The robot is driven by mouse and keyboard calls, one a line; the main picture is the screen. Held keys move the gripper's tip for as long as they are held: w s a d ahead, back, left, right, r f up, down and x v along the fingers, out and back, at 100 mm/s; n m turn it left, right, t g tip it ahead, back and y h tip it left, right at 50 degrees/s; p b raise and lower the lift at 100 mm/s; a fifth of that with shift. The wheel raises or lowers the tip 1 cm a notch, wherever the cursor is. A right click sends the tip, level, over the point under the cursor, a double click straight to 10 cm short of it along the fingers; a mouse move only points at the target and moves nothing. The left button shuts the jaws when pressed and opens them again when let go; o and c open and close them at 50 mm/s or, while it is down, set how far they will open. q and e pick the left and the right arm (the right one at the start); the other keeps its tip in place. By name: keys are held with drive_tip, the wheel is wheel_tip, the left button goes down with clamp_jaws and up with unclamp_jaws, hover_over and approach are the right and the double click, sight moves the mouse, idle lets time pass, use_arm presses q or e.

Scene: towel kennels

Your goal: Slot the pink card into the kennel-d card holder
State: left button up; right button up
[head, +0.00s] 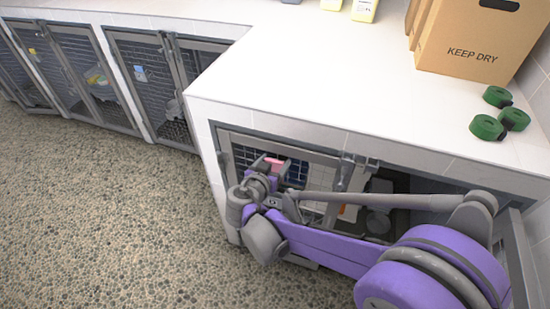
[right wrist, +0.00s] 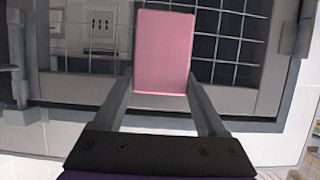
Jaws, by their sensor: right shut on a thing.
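The pink card (head: 275,161) is gripped in my right gripper (head: 266,170), in front of the wire-grid door (head: 319,178) of the kennel under the counter's near corner. In the right wrist view, the pink card (right wrist: 163,48) stands out beyond the two fingers of the right gripper (right wrist: 162,88), over the dark wire grid (right wrist: 232,45). I cannot tell whether the card touches the door. No kennel-d label or card holder is clear; the card and gripper cover part of the door. My left gripper is in neither view.
A white counter (head: 310,60) runs above the kennels. It bears a cardboard box (head: 470,45) and several green rolls (head: 488,127). Other kennel doors at the left carry a blue card (head: 141,74) and a small yellow one (head: 32,51). The pebbled floor (head: 110,215) is clear.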

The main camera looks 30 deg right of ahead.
drive_tip(key=shift+f+b, duration=0.3)
drive_tip(key=shift+f, duration=0.1)
drive_tip(key=shift+f+b, duration=1.55)
drive_tip(key=shift+f, duration=0.4)
drive_tip(key=shift+f+b, duration=0.5)
drive_tip(key=shift+f, duration=0.4)
drive_tip(key=shift+a+f, duration=0.1)
drive_tip(key=shift+f, duration=0.05)
drive_tip(key=shift+f+b, duration=1.55)
drive_tip(key=shift+f, duration=1.2)
